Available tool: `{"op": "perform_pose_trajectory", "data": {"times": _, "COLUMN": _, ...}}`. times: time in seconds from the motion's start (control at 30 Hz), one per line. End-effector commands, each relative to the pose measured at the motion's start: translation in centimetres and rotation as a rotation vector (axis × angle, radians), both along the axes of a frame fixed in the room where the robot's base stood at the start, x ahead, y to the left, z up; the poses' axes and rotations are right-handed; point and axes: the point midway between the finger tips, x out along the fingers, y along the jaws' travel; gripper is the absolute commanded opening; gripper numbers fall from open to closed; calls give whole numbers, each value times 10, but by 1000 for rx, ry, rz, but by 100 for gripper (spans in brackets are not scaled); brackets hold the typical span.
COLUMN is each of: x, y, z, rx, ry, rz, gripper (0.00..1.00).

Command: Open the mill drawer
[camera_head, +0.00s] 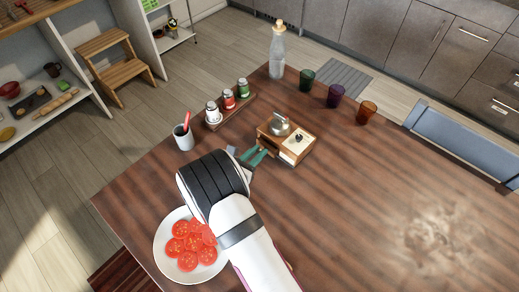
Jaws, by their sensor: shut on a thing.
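My gripper (263,154) has green fingers and is at the mill's near left side, shut at the drawer side. The fingertips and my arm cover the place of contact, so the drawer's handle is hidden. I cannot tell how far the drawer is out.
A plate of tomato slices (164,248) lies beside my arm. A grey cup (183,139) with a red utensil and a spice rack (232,113) stand left of the mill. A glass bottle (277,60) and coloured glasses (335,95) stand behind.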

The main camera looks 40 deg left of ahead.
Motion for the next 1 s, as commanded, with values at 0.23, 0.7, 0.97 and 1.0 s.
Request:
{"op": "perform_pose_trajectory", "data": {"times": 0.23, "x": -33, "y": 2, "z": 1, "rx": 2, "ry": -1, "rz": 4, "gripper": 0}}
{"op": "perform_pose_trajectory", "data": {"times": 0.7, "x": -34, "y": 2, "z": 0, "rx": 1, "ry": -1, "rz": 2, "gripper": 32}}
{"op": "perform_pose_trajectory", "data": {"times": 0.97, "x": -40, "y": 1, "z": 3, "rx": 1, "ry": -1, "rz": 2, "gripper": 32}}
{"op": "perform_pose_trajectory", "data": {"times": 1.0, "x": -46, "y": 1, "z": 5, "rx": 1, "ry": -1, "rz": 4, "gripper": 32}}
